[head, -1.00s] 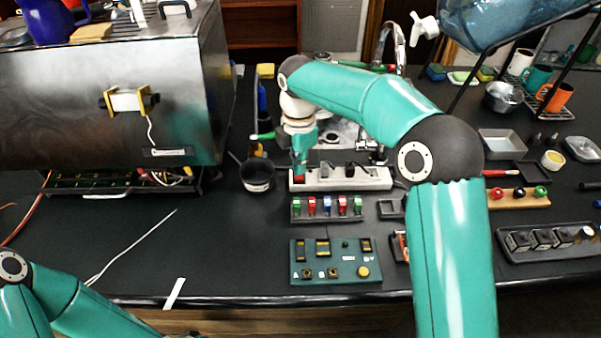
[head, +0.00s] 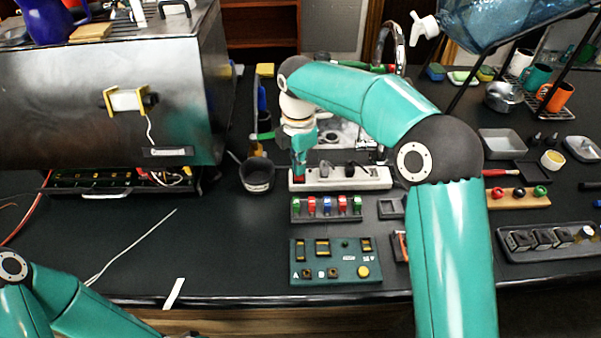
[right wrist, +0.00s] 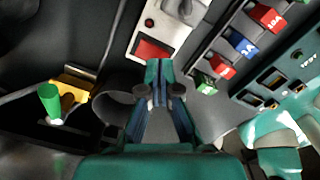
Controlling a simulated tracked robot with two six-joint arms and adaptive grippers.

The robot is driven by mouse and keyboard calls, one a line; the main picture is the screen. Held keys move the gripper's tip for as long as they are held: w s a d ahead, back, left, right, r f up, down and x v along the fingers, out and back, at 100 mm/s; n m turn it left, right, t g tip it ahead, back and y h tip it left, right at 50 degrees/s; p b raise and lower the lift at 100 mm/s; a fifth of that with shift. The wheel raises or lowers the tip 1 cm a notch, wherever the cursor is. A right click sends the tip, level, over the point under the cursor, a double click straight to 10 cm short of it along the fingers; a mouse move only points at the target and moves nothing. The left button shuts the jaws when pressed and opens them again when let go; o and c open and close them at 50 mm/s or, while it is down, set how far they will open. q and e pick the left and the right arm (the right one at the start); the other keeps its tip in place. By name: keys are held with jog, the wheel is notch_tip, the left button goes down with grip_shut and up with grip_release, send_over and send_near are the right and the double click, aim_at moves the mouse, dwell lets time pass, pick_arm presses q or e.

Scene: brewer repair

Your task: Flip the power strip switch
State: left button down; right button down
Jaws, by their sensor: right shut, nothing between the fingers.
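The white power strip (head: 350,179) lies along the bench with several dark plugs on it. Its red rocker switch (right wrist: 152,50) is at the strip's left end, and shows clearly in the right wrist view. My right gripper (right wrist: 158,68) is shut and empty, pointing down with its fingertips at the edge of the switch. I cannot tell whether they touch it. In the head view, the right gripper (head: 299,172) covers most of the switch. Only part of my left arm shows at the lower left, and its gripper is out of view.
In front of the strip are a rack of red, blue and green fuses (head: 327,207) and a green control panel (head: 336,262). A dark round pot (head: 257,175) stands left of the strip. A large metal brewer (head: 100,90) fills the left back. The left front bench is mostly clear.

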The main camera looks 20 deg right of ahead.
aim_at(300, 177)
jog(key=shift+f+b, duration=0.6)
jog(key=shift+f, duration=0.55)
jog(key=shift+r, duration=0.1)
dwell(0.3)
notch_tip(300, 177, up, 7)
jog(key=p, duration=0.7)
jog(key=shift+d, duration=0.1)
dwell(0.5)
